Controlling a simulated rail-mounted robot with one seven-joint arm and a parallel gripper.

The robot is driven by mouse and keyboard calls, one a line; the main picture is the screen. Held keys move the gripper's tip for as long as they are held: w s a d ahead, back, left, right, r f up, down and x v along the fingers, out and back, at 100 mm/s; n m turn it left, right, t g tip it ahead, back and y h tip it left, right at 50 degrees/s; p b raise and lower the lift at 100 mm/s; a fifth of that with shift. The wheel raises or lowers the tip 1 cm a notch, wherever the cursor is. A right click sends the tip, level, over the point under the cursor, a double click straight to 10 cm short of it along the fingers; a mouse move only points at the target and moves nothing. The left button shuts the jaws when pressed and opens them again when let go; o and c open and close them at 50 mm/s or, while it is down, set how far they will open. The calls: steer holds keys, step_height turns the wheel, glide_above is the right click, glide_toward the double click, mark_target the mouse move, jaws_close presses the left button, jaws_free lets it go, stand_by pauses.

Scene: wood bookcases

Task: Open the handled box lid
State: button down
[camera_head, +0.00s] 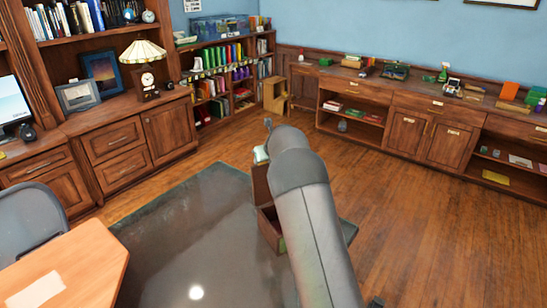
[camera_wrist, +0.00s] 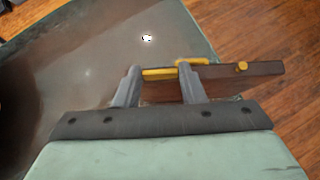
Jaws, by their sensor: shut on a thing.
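In the head view, my gripper shows only partly, pale green at the lid's top.
A desk (camera_head: 100,255) and a grey chair (camera_head: 30,215) stand at lower left. Bookcases and cabinets (camera_head: 405,135) line the walls, with a small open wooden crate (camera_head: 275,93) in the corner.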

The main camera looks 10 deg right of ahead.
steer(key=shift+w+a+r+g+p, duration=0.1)
steer(key=shift+w+a+g+p, duration=0.1)
steer(key=shift+w, duration=0.4)
steer(key=shift+w+a+r+g+p, duration=0.1)
steer(key=shift+w+g+p, duration=0.1)
steer(key=shift+w, duration=0.35)
steer(key=shift+f, duration=0.1)
steer(key=shift+d, duration=0.1)
steer(key=c, duration=0.9)
jaws_free()
steer(key=shift+f, duration=0.1)
steer(key=shift+s, duration=0.1)
steer(key=b+v, duration=0.2)
steer(key=v, duration=0.6)
steer(key=b+v, duration=0.2)
steer(key=v, duration=0.7)
steer(key=shift+a+r, duration=0.2)
steer(key=shift+r, duration=0.15)
